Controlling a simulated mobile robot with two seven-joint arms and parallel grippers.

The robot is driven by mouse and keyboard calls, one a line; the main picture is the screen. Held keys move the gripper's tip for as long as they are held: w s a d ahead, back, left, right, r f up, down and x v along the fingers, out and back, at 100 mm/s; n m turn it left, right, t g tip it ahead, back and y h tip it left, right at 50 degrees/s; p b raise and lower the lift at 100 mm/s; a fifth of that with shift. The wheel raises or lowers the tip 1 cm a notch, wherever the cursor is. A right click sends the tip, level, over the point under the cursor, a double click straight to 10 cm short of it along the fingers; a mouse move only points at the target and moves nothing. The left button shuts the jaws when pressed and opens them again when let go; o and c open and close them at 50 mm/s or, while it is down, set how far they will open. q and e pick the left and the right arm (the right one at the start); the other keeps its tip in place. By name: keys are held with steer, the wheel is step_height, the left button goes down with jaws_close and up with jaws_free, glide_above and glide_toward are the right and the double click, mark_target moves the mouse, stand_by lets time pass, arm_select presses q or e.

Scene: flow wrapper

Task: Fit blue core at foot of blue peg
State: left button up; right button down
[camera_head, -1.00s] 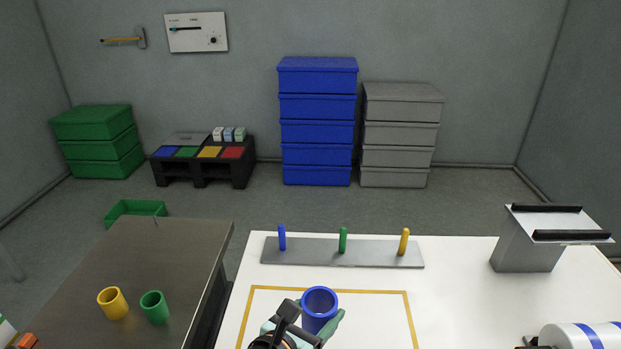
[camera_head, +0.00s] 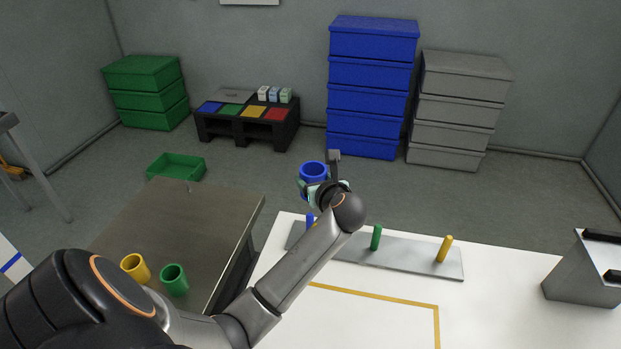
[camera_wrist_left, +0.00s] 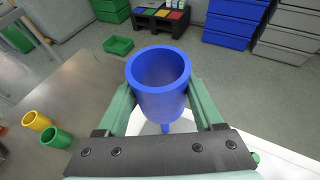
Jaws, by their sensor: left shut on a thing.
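The blue core (camera_head: 313,171) is a hollow blue cylinder held upright in my left gripper (camera_head: 322,190), whose arm reaches in from the left. In the left wrist view the blue core (camera_wrist_left: 158,95) sits between the two green fingers of the gripper (camera_wrist_left: 162,105). The blue peg (camera_head: 310,220) stands at the left end of a grey plate (camera_head: 400,262) on the white table, partly hidden by my arm. The core appears above the peg, apart from the plate. My right gripper is not in view.
A green peg (camera_head: 376,238) and a yellow peg (camera_head: 444,249) stand on the same plate. Yellow (camera_head: 135,267) and green (camera_head: 173,279) cores stand on the dark table (camera_head: 215,215). A grey stand (camera_head: 585,275) is at the right. A yellow outline (camera_head: 380,296) marks the white table.

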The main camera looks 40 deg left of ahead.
arm_select(q)
steer(key=a+n+g+y, duration=0.1)
steer(key=a+n+g, duration=0.1)
steer(key=n+g+y+b, duration=0.1)
steer(key=n+g+b, duration=0.15)
steer(key=b, duration=0.45)
glide_above(312, 217)
steer(key=shift+w+a+f, duration=0.1)
steer(key=shift+a+f, duration=0.1)
steer(key=shift+f, duration=1.8)
steer(key=shift+a+f, duration=0.2)
steer(key=shift+f, duration=1.8)
steer(key=shift+f+g, duration=0.1)
steer(key=shift+g, duration=0.15)
steer(key=shift+f, duration=0.5)
steer(key=shift+f+b, duration=0.35)
steer(key=shift+f, duration=2)
